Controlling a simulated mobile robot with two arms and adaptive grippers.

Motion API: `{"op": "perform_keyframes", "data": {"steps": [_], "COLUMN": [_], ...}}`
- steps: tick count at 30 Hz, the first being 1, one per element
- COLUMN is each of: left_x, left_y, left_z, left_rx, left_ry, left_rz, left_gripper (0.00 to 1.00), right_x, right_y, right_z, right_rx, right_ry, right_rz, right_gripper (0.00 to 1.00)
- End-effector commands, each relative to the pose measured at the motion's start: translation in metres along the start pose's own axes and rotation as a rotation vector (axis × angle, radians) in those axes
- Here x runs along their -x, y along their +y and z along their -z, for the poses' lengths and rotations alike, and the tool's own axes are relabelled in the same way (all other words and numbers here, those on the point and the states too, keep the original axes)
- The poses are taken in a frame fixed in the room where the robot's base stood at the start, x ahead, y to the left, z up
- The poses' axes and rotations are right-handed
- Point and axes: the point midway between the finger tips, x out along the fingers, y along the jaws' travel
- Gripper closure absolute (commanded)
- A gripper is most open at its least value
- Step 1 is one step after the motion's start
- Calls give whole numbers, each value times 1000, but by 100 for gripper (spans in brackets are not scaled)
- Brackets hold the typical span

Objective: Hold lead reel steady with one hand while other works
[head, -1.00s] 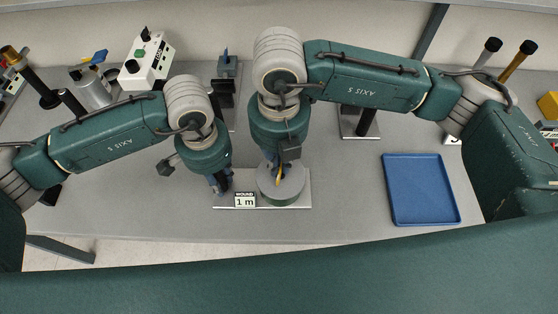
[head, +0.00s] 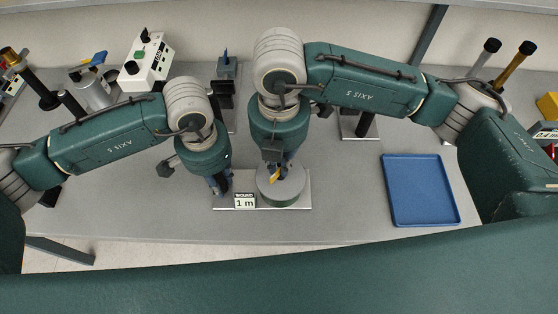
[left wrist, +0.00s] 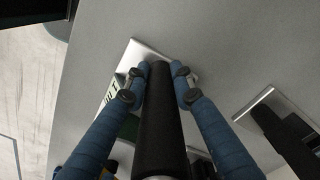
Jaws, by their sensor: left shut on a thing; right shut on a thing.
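The lead reel (head: 291,196) is a round grey-topped drum with a greenish side, on a pale base plate (head: 305,187) with a "WOUND 1 m" label (head: 244,201). My left gripper (head: 218,186) is left of the drum, over the plate's left end. In the left wrist view its blue fingers (left wrist: 157,86) are shut on a black upright post (left wrist: 158,120), with the plate (left wrist: 140,51) beneath. My right gripper (head: 279,170) points down over the drum's top, shut on a small part there. A yellow piece (head: 272,177) shows beside its fingers; the grasp itself is partly hidden.
An empty blue tray (head: 420,190) lies to the right. Behind stand a white box with a green button (head: 145,62), a metal canister (head: 95,88) and dark stands (head: 222,92). The table's front edge is close to the plate.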

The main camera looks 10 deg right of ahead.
Motion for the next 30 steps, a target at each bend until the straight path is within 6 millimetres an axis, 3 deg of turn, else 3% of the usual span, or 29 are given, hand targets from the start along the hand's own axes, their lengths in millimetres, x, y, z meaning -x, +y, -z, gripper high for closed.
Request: {"op": "perform_keyframes", "data": {"steps": [7,9,11,22,30], "left_x": [0,0,0,0,0], "left_y": [-1,-1,-1,-1,-1], "left_z": [-1,-1,-1,-1,0], "left_rx": [1,1,1,1,1], "left_ry": [-4,-4,-3,-2,-1], "left_rz": [2,2,2,2,2], "left_gripper": [100,100,100,100,100], "right_x": [1,1,1,6,54], "right_y": [0,0,0,0,1], "right_z": [-1,-1,-1,0,0], "right_rx": [0,0,0,2,3], "right_ry": [-3,-2,-2,0,-3], "right_rz": [-1,-1,0,-1,-5], "right_gripper": [100,81,71,71,71]}}
